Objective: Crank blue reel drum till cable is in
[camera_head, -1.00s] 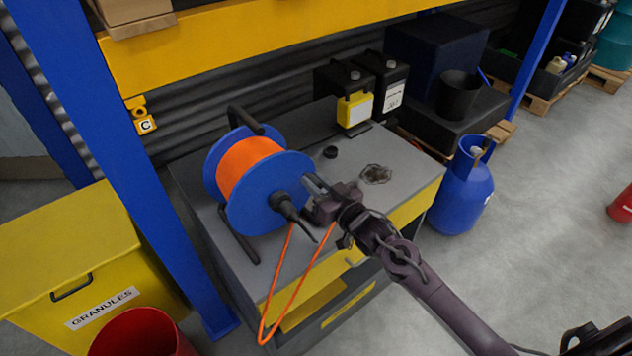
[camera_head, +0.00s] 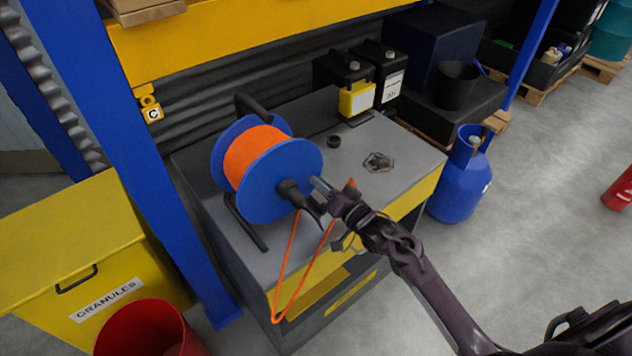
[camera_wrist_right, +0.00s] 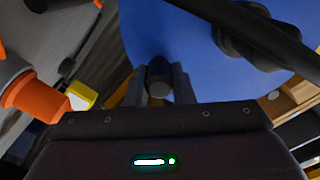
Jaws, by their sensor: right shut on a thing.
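The blue reel drum (camera_head: 285,180), wound with orange cable (camera_head: 252,152), stands in a black frame on the grey cabinet top. Its blue side disc (camera_wrist_right: 190,45) fills the middle of the right wrist view. A loop of the orange cable hangs over the cabinet's front and back up to the top's edge. My right gripper (camera_head: 319,188) is beside the disc's black hub. In the right wrist view its fingers (camera_wrist_right: 158,88) are shut on a dark crank knob (camera_wrist_right: 157,72). In the head view the gripper partly hides the crank. My left gripper is not in view.
A blue gas cylinder (camera_head: 459,182) stands right of the cabinet (camera_head: 390,178). A yellow granules bin (camera_head: 75,255), a red bucket (camera_head: 150,330) and a blue rack post (camera_head: 135,160) are at left.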

